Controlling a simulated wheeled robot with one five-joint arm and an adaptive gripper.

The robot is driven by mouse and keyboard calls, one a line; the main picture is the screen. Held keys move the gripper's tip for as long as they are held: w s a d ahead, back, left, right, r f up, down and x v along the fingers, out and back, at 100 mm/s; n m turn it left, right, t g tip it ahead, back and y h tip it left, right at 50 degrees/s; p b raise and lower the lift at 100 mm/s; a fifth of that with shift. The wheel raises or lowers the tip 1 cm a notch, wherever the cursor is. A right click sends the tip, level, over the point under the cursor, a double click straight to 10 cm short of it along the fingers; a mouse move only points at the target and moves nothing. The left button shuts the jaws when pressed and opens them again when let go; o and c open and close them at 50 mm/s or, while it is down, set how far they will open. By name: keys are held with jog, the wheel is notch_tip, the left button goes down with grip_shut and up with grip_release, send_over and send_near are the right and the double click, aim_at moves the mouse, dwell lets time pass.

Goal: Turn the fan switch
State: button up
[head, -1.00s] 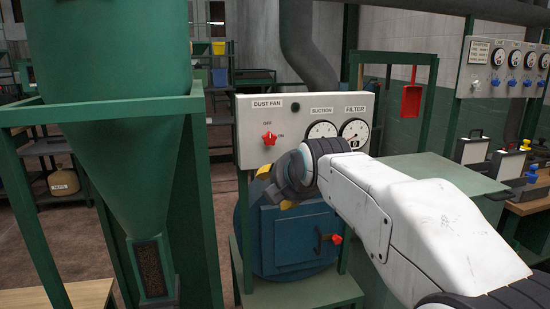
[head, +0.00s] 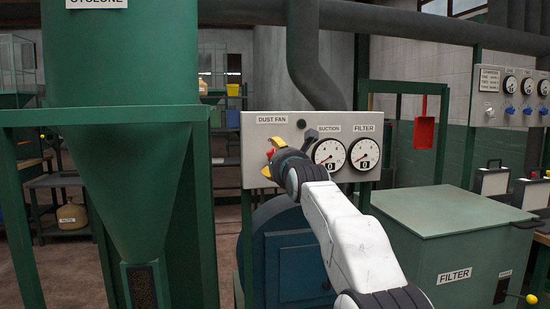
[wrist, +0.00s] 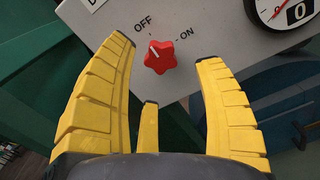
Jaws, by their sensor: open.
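The fan switch is a red star-shaped knob (wrist: 159,56) on a grey panel (head: 255,131) labelled DUST FAN. In the wrist view its white mark points up-left, toward OFF; ON is to its right. My gripper (wrist: 163,70) is open, with yellow fingers spread on the left and right of the knob and a third, shorter finger below it. Nothing is held, and I cannot tell whether any finger touches the knob. In the head view my gripper (head: 277,154) is in front of the panel and hides most of the knob.
Suction gauge (head: 329,154) and filter gauge (head: 364,154), both reading 0, sit right of the switch. The green cyclone (head: 130,60) and its frame stand at the left. A green filter box (head: 450,225) stands at the right.

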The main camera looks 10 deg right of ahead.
jog(key=shift+w+p, duration=1.8)
jog(key=shift+w, duration=1.25)
jog(key=c, duration=1.2)
jog(key=shift+o, duration=0.2)
